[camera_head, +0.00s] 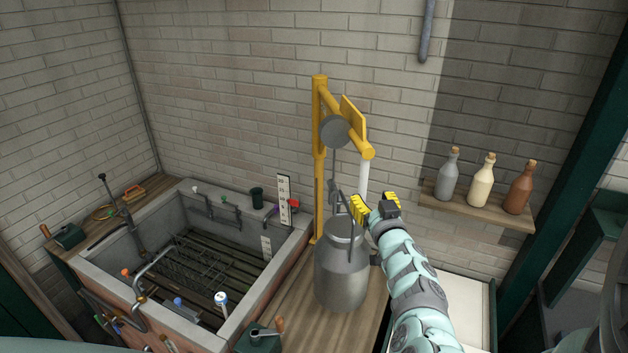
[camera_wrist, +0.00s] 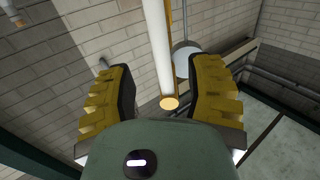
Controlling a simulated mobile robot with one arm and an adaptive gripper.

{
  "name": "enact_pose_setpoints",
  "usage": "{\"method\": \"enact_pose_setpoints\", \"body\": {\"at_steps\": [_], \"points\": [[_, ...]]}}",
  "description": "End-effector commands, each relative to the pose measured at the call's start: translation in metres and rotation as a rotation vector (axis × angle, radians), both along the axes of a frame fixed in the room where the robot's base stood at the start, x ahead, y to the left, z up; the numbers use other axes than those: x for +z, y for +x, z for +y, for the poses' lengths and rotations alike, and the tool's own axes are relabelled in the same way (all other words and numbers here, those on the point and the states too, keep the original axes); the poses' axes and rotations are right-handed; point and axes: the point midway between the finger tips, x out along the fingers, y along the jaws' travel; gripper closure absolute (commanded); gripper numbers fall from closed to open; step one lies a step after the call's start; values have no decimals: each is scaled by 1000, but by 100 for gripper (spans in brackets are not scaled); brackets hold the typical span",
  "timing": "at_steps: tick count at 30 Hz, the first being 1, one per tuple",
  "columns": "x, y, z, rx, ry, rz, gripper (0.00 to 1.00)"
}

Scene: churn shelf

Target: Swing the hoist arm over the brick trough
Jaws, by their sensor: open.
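The yellow hoist (camera_head: 318,150) has an upright post beside the trough and an arm (camera_head: 345,125) that reaches toward the front right, over the wooden counter. A white rod (camera_head: 363,174) hangs from the arm's tip. A grey metal churn (camera_head: 341,273) stands on the counter below the arm, with a hook and linkage (camera_head: 337,185) above it. The brick trough (camera_head: 285,255) is to the left. My gripper (camera_head: 376,205) is at the rod's lower end, fingers open. In the wrist view the white rod (camera_wrist: 156,45) lies between the two yellow fingers (camera_wrist: 160,95), with a gap on each side.
A wall shelf (camera_head: 475,208) with three corked bottles is to the right. The trough holds a rack (camera_head: 195,262) and has taps and fittings along its rim. A green box with a crank (camera_head: 262,338) sits at the counter's front. A green post (camera_head: 585,130) stands at the far right.

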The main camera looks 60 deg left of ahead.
Motion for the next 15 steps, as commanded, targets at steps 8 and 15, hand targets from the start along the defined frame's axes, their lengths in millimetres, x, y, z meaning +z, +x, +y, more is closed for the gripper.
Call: {"method": "enact_pose_setpoints", "body": {"at_steps": [8,15], "points": [[-4,11,22,1,0,-2,48],[-5,21,48,5,-2,-4,48]]}}
